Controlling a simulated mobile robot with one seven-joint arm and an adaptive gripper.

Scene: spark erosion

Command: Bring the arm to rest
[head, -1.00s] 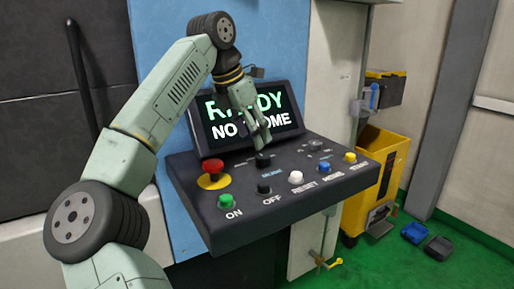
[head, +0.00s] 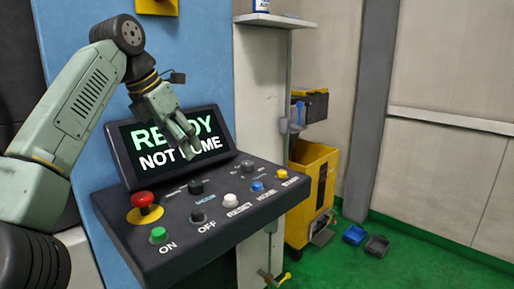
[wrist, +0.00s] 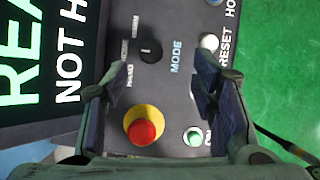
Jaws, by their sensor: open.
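My arm reaches in from the left in the head view, bent at the elbow. My gripper (head: 188,150) hangs in front of the screen (head: 178,138), above the back of the control panel, and covers part of the lettering. The screen reads "READY" and "NOT HOME", partly hidden. In the wrist view my gripper (wrist: 164,85) is open and empty, its two fingers apart. The black mode knob (wrist: 151,51), the red emergency button (wrist: 143,131) on its yellow ring and the green button (wrist: 193,136) show beyond and between the fingers.
The panel (head: 180,255) also carries a white reset button (head: 230,200), a blue button (head: 257,186) and a yellow button (head: 281,174). A yellow bin (head: 315,185) stands to its right. Blue (head: 354,235) and black (head: 377,245) trays lie on the green floor.

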